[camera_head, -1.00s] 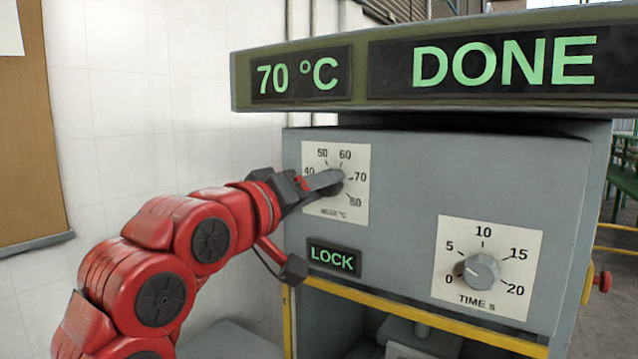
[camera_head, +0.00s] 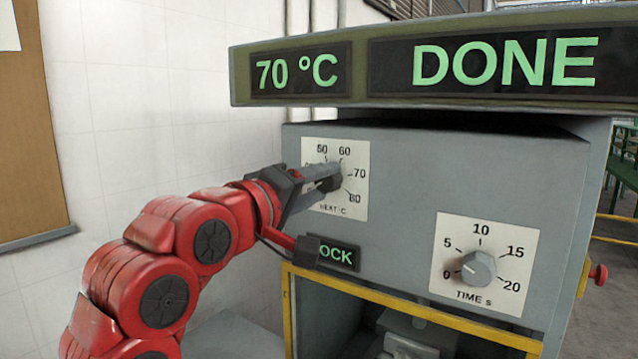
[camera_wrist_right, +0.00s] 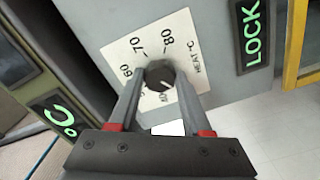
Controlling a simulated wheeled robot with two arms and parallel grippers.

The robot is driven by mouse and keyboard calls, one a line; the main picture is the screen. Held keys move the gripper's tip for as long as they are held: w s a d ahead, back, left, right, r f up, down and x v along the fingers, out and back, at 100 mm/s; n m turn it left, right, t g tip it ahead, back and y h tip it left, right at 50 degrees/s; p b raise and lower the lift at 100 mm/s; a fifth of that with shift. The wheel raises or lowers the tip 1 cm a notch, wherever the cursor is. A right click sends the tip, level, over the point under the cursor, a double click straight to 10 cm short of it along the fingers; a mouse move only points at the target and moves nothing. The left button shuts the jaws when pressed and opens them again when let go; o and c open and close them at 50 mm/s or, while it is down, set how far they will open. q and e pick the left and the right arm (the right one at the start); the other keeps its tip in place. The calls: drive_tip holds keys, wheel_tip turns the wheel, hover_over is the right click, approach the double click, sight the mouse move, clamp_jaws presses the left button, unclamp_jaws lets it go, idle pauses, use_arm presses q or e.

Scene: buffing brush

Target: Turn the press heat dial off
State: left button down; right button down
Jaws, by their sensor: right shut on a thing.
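The heat dial is a dark round knob on a white square plate (camera_head: 352,205) marked up to 80, at the upper left of the grey press front. In the right wrist view the knob (camera_wrist_right: 158,75) sits between the two fingers of my right gripper (camera_wrist_right: 160,82). My right gripper (camera_head: 328,178) is shut on it in the head view, and its fingers hide part of the dial. A light mark shows on the knob's lower side in the wrist view. The temperature display (camera_head: 297,71) reads 70 °C. My left gripper is not in view.
A second display (camera_head: 505,63) reads DONE. A lit LOCK sign (camera_head: 345,258) is below the heat plate, partly covered by my wrist part. The time dial (camera_head: 478,267) is at right. A yellow edge (camera_head: 420,318) crosses below, with the press opening under it.

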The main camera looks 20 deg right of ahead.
drive_tip(key=shift+f, duration=0.1)
drive_tip(key=shift+c, duration=1.7)
unclamp_jaws()
drive_tip(key=b+v, duration=0.1)
drive_tip(key=v, duration=1.6)
drive_tip(key=shift+s+a+b, duration=0.2)
drive_tip(key=shift+b, duration=0.15)
